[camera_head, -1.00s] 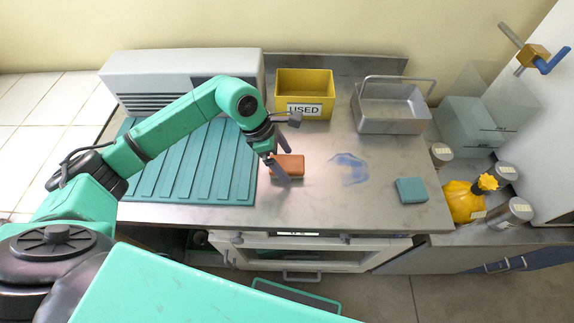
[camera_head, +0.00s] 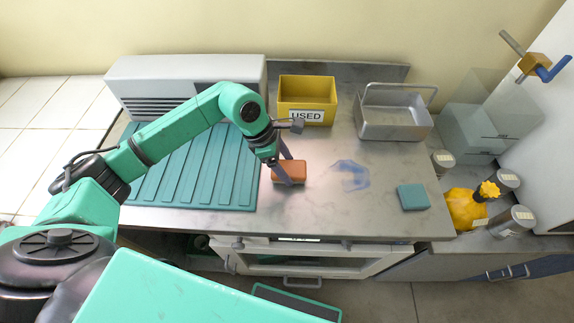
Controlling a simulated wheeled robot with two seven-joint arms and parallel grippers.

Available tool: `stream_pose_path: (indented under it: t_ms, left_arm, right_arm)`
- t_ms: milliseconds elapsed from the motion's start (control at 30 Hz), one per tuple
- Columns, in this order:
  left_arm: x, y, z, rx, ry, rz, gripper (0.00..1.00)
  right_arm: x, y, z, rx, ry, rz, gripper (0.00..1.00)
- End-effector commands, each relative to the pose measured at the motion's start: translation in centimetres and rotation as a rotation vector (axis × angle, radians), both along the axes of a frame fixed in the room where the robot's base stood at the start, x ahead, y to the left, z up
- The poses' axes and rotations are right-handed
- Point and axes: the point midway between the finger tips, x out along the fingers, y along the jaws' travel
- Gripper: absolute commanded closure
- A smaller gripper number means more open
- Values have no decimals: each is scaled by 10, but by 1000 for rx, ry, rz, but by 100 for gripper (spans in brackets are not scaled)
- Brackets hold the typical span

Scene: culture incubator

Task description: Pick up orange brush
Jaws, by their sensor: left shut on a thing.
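The orange brush (camera_head: 294,171) is a small orange-brown block on the metal worktop, right of the teal ribbed mat. My left gripper (camera_head: 287,172) reaches down to it from above, its dark fingers shut on the brush. The fingers cover part of the brush's left side. Whether the brush touches the worktop or sits just above it I cannot tell. My right gripper is not in view.
A yellow bin marked USED (camera_head: 307,98) and a metal basket (camera_head: 393,114) stand behind. A blue smear (camera_head: 350,175) and a teal block (camera_head: 413,197) lie to the right. The ribbed mat (camera_head: 190,170) is on the left. A yellow bottle (camera_head: 462,207) and several jars stand at far right.

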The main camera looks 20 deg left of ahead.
Motion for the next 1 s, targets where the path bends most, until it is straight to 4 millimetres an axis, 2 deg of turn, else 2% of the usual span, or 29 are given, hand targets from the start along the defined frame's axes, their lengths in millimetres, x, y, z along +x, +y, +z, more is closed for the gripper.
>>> stream_pose_path:
  t_ms: [33,167,400,500,600,733,1000]
  left_arm:
    - [1,0,8,-1,-3,0,93]
    - [2,0,33,-1,-9,-1,93]
    - [2,-1,128,-2,-12,-2,93]
    - [1,-1,161,-1,-8,-1,93]
    - [1,0,185,-1,-5,0,93]
    - [0,0,200,-1,-1,0,93]
    - [0,0,203,-1,0,0,93]
  right_arm:
    - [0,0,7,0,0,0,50]
    - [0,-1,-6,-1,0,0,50]
    - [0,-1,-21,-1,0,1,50]
    - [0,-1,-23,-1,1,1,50]
    - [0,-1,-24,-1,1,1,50]
    - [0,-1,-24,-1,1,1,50]
    - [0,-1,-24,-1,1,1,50]
